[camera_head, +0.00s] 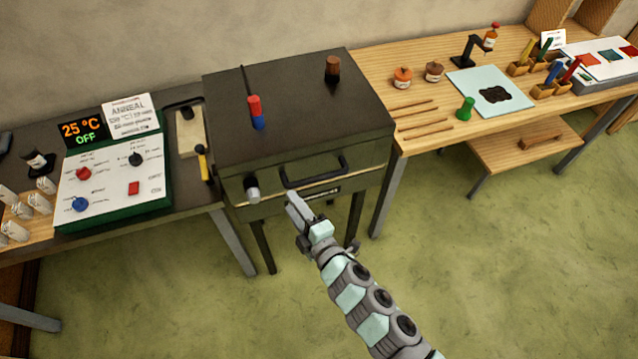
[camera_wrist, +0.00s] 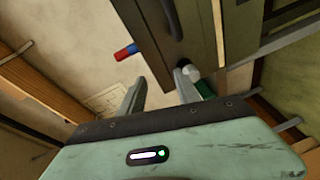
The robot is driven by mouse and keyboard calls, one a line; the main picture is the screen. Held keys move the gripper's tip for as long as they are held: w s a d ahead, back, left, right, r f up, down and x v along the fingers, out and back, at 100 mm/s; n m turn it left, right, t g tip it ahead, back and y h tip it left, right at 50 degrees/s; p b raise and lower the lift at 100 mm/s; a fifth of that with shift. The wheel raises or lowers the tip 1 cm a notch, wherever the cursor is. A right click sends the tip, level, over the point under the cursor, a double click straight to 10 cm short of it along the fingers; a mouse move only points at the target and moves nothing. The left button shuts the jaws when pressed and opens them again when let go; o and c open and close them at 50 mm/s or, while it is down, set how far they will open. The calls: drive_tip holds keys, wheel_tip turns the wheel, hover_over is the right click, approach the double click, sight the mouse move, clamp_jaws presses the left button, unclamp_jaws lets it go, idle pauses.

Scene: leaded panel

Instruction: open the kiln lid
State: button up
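The kiln (camera_head: 300,100) is a dark box on legs in the middle of the camera_head view, and its lid looks shut. A dark bar handle (camera_head: 314,173) is on its front, also visible in the wrist view (camera_wrist: 171,18). A grey knob or latch (camera_head: 252,190) sticks out at the front left; a pale round end beside my finger in the wrist view (camera_wrist: 188,72) looks like it. My gripper (camera_head: 293,203) is just in front of the kiln, below the handle and right of the knob. In the wrist view its fingers (camera_wrist: 160,88) are apart with nothing between them.
A red and blue piece (camera_head: 256,112) and a brown knob (camera_head: 333,69) stand on the kiln top. A control box (camera_head: 115,180) reading 25 °C OFF stands left. A wooden bench (camera_head: 420,100) with jars and tools is at right. Open floor lies in front.

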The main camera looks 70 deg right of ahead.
sight(318, 180)
drive_tip(key=s+d+f+g+h+b, duration=0.1)
drive_tip(key=s+d+f+g+h, duration=0.1)
drive_tip(key=s+d+f+g, duration=0.4)
drive_tip(key=w+d+t, duration=0.1)
drive_tip(key=w+d, duration=0.2)
drive_tip(key=d, duration=0.2)
drive_tip(key=w+d+t, duration=0.1)
drive_tip(key=w+d, duration=0.1)
drive_tip(key=shift+w+d+t+b, duration=0.2)
drive_tip(key=shift+w+t+b, duration=0.1)
drive_tip(key=shift+w+d+f, duration=0.3)
drive_tip(key=shift+w+d, duration=0.1)
drive_tip(key=shift+d, duration=0.05)
clamp_jaws()
idle(0.6)
